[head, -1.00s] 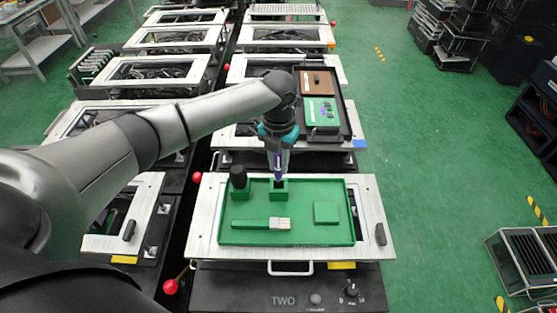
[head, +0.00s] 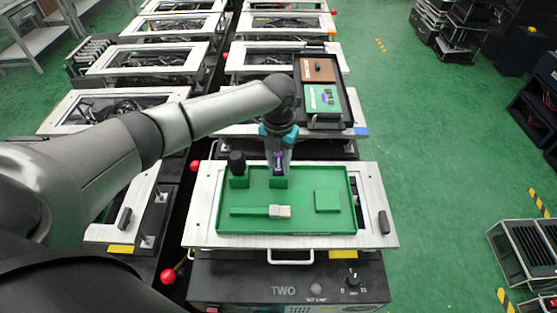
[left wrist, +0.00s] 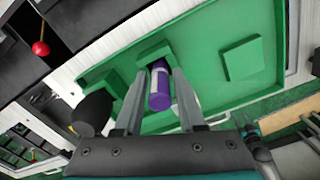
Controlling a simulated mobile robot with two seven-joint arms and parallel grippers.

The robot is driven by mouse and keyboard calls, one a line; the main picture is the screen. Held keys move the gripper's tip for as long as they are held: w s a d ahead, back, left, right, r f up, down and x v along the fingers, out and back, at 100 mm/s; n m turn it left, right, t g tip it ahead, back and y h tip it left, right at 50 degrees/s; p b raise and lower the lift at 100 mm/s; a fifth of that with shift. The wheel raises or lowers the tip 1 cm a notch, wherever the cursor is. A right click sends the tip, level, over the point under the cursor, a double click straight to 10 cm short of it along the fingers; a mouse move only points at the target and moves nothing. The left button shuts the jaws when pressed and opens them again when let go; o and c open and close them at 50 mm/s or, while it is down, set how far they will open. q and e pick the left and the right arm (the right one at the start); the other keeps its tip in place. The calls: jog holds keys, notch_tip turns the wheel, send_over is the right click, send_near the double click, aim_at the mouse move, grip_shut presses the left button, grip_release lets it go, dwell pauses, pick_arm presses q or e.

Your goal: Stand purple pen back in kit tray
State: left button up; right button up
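The purple pen (head: 278,163) stands about upright at the small green holder block (head: 278,182) in the kit tray (head: 340,222). In the left wrist view the pen (left wrist: 160,92) shows a purple end and a pale band, with its far end at the block. My left gripper (head: 278,172) is above the block, its fingers on either side of the pen. In the left wrist view the gripper (left wrist: 161,75) is open, with slim gaps beside the pen. The pen's lower end is hidden. My right gripper is not in view.
A black upright item (head: 237,163) stands in another holder to the left. A brush-like tool (head: 262,212) and a flat green square (head: 327,201) lie in the tray. A black tray (head: 345,95) with brown and green panels is behind. A red-knobbed lever (head: 168,276) is at front left.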

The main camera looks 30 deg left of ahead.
pick_arm(q)
jog(key=shift+o, duration=1.3)
notch_tip(320, 180, up, 15)
jog(key=shift+r, duration=0.15)
jog(key=shift+s, duration=0.1)
